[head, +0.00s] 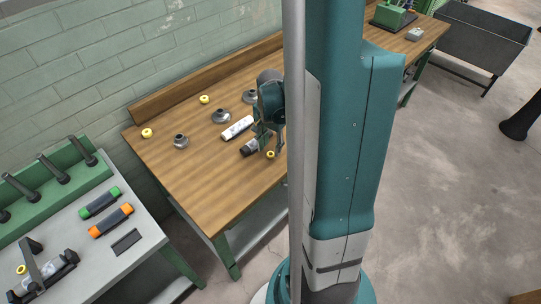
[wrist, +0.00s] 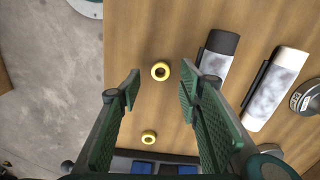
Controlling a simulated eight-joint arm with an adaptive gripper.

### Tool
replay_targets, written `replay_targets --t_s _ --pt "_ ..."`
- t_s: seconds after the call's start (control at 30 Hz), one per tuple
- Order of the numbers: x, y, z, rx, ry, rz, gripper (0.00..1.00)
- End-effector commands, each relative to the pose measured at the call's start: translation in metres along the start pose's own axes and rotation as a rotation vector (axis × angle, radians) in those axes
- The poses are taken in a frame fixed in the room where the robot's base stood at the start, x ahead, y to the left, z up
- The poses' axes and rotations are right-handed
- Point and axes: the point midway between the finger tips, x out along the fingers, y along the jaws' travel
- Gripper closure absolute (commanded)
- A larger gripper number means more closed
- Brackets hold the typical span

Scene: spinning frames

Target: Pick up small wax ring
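A small yellow wax ring (wrist: 160,71) lies flat on the wooden bench in the wrist view, just beyond and between my fingertips. A yellow ring (head: 270,154) shows in the head view close beside my gripper (head: 268,130), near the bench's front edge. My gripper (wrist: 160,88) is open with nothing between its green pads. A second, smaller-looking yellow ring (wrist: 149,138) shows lower in the wrist view. Two more yellow rings, one at the bench's left end (head: 147,133) and one at the back (head: 204,99), stand apart. My column hides part of the bench.
A dark-capped cylinder (wrist: 217,62) lies right of the near ring, with a white-capped cylinder (wrist: 275,88) beyond it. Grey metal discs (head: 180,141) stand on the bench. A grey-topped table (head: 140,245) with tools is at left. The front-left bench surface is clear.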

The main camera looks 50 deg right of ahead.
Motion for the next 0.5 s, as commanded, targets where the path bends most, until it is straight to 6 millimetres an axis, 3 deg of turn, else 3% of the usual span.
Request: replay_targets --t_s 0.3,0.5 --pt "0.026 -0.001 -0.001 0.000 0.000 0.000 0.65" --pt "0.032 -0.001 -0.001 0.000 0.000 0.000 0.65"
